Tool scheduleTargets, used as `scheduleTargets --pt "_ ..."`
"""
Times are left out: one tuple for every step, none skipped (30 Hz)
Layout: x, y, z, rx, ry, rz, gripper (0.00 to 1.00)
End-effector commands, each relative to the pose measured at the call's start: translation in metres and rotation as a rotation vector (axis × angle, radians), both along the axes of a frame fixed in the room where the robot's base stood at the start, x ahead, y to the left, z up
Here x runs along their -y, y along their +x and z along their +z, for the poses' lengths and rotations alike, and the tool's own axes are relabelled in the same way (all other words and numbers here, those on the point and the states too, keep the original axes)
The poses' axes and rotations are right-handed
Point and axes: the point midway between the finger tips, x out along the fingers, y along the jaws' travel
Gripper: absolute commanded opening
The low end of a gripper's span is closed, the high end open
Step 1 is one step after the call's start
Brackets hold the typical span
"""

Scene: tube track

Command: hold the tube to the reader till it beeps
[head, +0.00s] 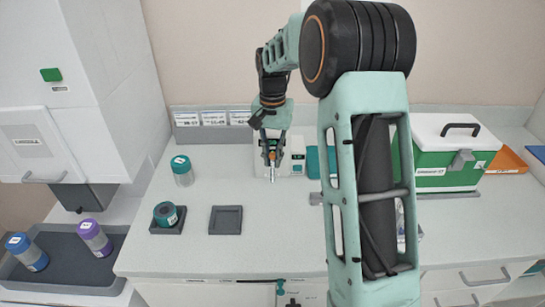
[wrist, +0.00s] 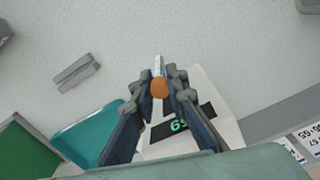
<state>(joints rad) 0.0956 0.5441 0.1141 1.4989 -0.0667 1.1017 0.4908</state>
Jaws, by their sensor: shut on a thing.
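My gripper (head: 271,158) is over the far middle of the bench, its fingers pointing down. It is shut on a thin tube with an orange cap (wrist: 159,88), which also shows below the fingers in the head view (head: 272,175). The reader (head: 298,167) is a white device right behind the gripper. In the wrist view the reader (wrist: 214,103) has a dark display with green digits (wrist: 180,125), partly covered by my fingers. The tube is in front of the reader; I cannot tell whether they touch.
A teal box (head: 313,162) stands right of the reader, and a green-and-white cooler (head: 428,150) stands farther right. Left are a teal-lidded jar (head: 182,171), another jar in a dark holder (head: 166,214) and an empty dark square holder (head: 226,220). The bench front is clear.

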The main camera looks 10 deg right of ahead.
Motion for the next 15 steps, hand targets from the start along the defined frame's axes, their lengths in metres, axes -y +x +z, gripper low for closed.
scheduleTargets --pt "-0.001 -0.002 0.004 0.001 0.000 0.000 0.00" --pt "-0.001 -0.004 0.006 0.001 0.000 0.000 0.00" --pt "-0.002 -0.007 0.010 0.002 -0.001 0.000 0.00" --pt "-0.002 -0.009 0.012 0.002 -0.001 0.000 0.00" --pt "-0.002 -0.012 0.014 0.001 0.000 0.000 0.00" --pt "-0.003 -0.014 0.017 0.001 0.000 0.000 0.00" --pt "-0.004 -0.016 0.019 0.002 0.000 0.000 0.00" --pt "-0.004 -0.018 0.021 0.002 0.000 0.000 0.00" --pt "-0.005 -0.021 0.024 0.001 0.000 0.000 0.00" --pt "-0.005 -0.023 0.026 0.001 0.000 0.000 0.00" --pt "-0.005 -0.025 0.028 0.001 0.000 0.000 0.00" --pt "-0.006 -0.028 0.031 0.001 0.000 0.000 0.00" --pt "-0.006 -0.031 0.033 0.001 0.000 0.000 0.00" --pt "-0.007 -0.033 0.035 0.001 0.000 0.000 0.00" --pt "-0.007 -0.035 0.038 0.001 0.000 0.000 0.00"
